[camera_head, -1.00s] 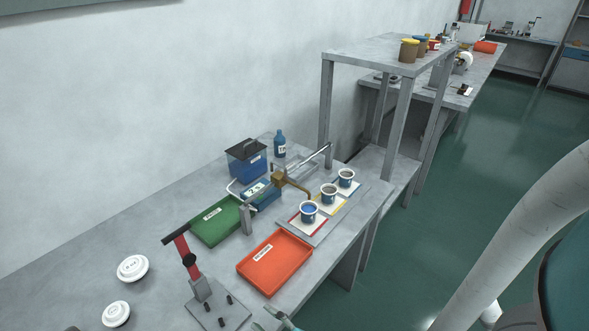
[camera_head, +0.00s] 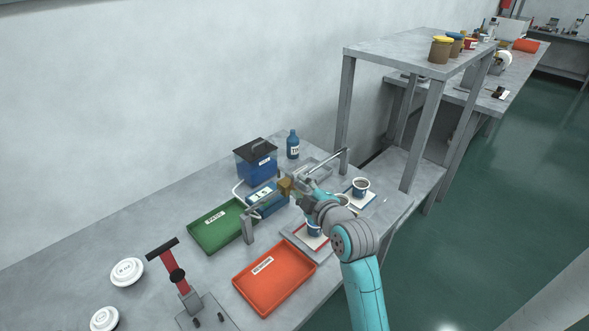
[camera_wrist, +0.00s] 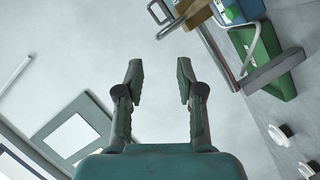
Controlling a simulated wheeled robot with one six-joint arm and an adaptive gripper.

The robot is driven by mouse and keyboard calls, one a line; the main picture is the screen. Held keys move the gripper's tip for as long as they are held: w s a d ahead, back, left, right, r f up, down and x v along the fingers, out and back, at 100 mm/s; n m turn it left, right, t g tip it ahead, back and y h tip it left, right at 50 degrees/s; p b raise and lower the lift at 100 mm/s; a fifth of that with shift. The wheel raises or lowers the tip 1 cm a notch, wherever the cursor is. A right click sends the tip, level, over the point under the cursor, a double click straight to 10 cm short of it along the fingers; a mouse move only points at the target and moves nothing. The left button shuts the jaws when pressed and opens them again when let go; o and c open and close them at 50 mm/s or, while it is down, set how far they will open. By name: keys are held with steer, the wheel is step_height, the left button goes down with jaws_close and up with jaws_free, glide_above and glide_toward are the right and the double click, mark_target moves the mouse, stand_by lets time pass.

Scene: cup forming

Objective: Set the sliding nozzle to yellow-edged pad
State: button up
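The sliding nozzle's brass block (camera_head: 285,187) sits on the silver rail above the bench; my gripper and arm hide its spout. In the wrist view a brown block (camera_wrist: 196,14) shows at the top, beyond my fingers. My gripper (camera_wrist: 158,82) is open, with nothing between the fingers. In the head view it is beside the block, on its right. My arm covers most of the pad row. The far blue-edged pad with its cup (camera_head: 361,187) shows, and the near red-edged pad (camera_head: 302,239) shows partly. The middle, yellow-edged pad is mostly hidden behind my arm.
A green tray (camera_head: 204,238) and an orange tray (camera_head: 250,288) lie on the near bench. A blue container (camera_head: 257,170) and a blue bottle (camera_head: 293,144) stand behind the rail. A red-handled stand (camera_head: 176,274) and white lids (camera_head: 127,271) are at lower left. A raised shelf (camera_head: 400,54) stands at right.

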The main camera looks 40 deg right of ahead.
mark_target(288, 174)
steer(key=x, duration=1)
steer(key=shift+w+d+f, duration=0.1)
steer(key=shift+w+d, duration=0.05)
steer(key=shift+w, duration=0.15)
jaws_close()
